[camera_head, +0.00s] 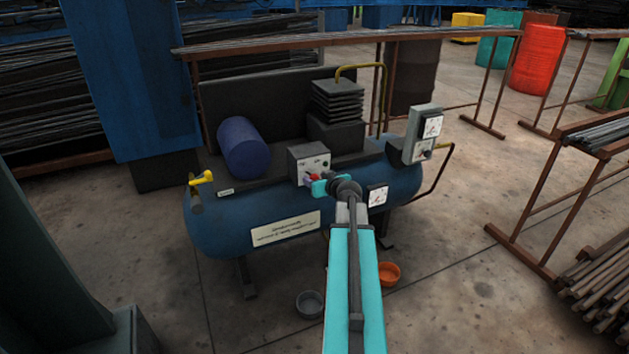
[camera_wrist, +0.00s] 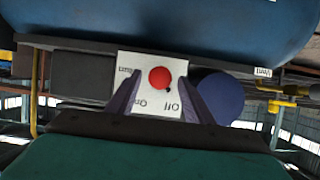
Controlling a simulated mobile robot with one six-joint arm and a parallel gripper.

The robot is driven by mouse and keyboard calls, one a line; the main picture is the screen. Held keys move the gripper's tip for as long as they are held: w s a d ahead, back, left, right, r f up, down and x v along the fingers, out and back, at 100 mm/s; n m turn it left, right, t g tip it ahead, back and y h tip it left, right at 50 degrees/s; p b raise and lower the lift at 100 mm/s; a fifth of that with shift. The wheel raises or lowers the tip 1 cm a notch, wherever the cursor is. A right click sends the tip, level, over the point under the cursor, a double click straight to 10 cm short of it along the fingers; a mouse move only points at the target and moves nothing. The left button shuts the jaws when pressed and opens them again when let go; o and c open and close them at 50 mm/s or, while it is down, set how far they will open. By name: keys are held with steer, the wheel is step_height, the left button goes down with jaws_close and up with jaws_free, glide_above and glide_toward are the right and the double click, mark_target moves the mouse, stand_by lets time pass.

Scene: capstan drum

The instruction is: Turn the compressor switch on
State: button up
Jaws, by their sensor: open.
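The compressor (camera_head: 290,228) is a blue tank on legs with a purple motor and dark parts on top. A grey switch box (camera_head: 300,157) stands on it, with a white panel (camera_wrist: 140,72) facing the wrist camera. The wrist view shows the panel upside down, lettered On, Off and Run. A round red knob (camera_wrist: 160,78) sits on the panel, and a small dark tip beside it lies on the side towards Off. My gripper (camera_wrist: 163,82) is open, one dark finger on each side of the knob. In the head view my gripper (camera_head: 318,184) partly hides the panel.
A yellow-handled valve (camera_head: 201,178) is at the tank's left end. A grey gauge box (camera_head: 421,136) stands at its right. A grey bowl (camera_head: 310,304) and an orange bowl (camera_head: 388,274) are on the floor. A brown rack (camera_head: 550,190) stands right; open floor lies between.

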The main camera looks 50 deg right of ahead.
steer(key=shift+w+d+f, duration=0.1)
steer(key=shift+w, duration=0.1)
steer(key=c, duration=1)
